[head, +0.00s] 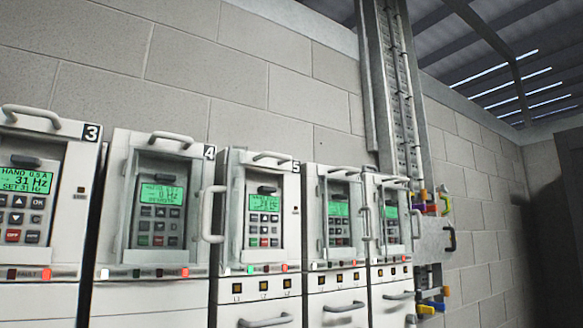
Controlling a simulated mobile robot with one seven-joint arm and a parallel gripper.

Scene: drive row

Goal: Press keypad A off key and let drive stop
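No keypad in view has a readable letter A, so I cannot tell which one is keypad A. The drive marked 3 (40,160) is at the left, cut by the frame edge. Its lit green display (25,181) reads HAND, about 31 Hz, SET 31 Hz. Below it is a keypad (24,219) with a red key (12,236) that seems to read OFF. The drive marked 4 (125,200) has a green display (161,194) that seems to read 0 Hz and REMOTE. The drive marked 5 (232,200) has a dimmer, hard-to-read display (264,202). My gripper is not in view.
Two more drives (340,262) (388,262) continue the row to the right. Handles (213,214) stick out from the cabinet fronts. Colored padlocks (444,205) hang at the right on a wall panel. A block wall (220,80) stands behind.

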